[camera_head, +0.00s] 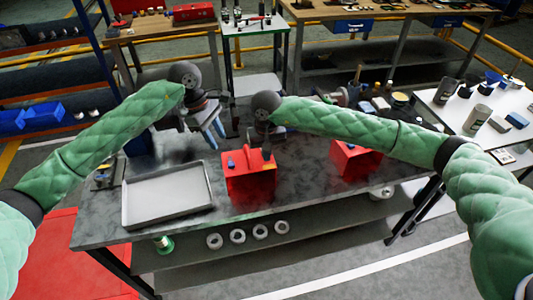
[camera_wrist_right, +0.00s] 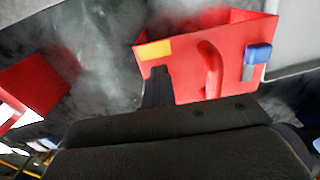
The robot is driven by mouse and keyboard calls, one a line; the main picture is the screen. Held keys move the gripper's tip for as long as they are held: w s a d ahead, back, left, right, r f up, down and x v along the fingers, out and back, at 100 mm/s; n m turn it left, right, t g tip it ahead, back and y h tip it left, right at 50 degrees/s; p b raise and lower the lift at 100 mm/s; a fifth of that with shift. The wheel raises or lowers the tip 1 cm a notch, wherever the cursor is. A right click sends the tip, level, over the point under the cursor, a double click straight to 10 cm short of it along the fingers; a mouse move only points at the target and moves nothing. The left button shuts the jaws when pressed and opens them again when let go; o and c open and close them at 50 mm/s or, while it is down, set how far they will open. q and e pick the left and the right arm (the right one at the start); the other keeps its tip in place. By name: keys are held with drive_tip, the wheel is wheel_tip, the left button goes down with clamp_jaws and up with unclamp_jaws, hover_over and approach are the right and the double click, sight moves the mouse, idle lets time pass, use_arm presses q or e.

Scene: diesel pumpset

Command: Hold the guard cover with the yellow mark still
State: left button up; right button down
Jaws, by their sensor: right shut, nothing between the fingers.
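The red guard cover (camera_head: 249,186) stands on the grey table, right of the tray. In the right wrist view the cover (camera_wrist_right: 190,82) shows a yellow mark (camera_wrist_right: 154,50) at its upper left corner, a red curved handle (camera_wrist_right: 210,70) and a blue knob (camera_wrist_right: 257,54). My right gripper (camera_head: 267,150) is over the cover's far side, shut and empty. Its dark fingers (camera_wrist_right: 157,86) overlap the cover just below the yellow mark; I cannot tell whether they touch it. My left gripper (camera_head: 217,141) hangs above the table, left of and behind the cover, its fingers apart and empty.
A second red box-like part (camera_head: 355,160) stands to the right on the same table. A grey tray (camera_head: 165,218) lies at the left. Tools and small parts crowd the table's back right. A white side table (camera_head: 490,140) with cups stands at the right.

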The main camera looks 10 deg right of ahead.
idle(0.9)
drive_tip(key=c, duration=1.7)
unclamp_jaws()
drive_tip(key=shift+r+b, duration=0.55)
wheel_tip(320, 180, up, 7)
drive_tip(key=b, duration=0.2)
drive_tip(key=shift+f+b, duration=0.15)
drive_tip(key=shift+b, duration=0.25)
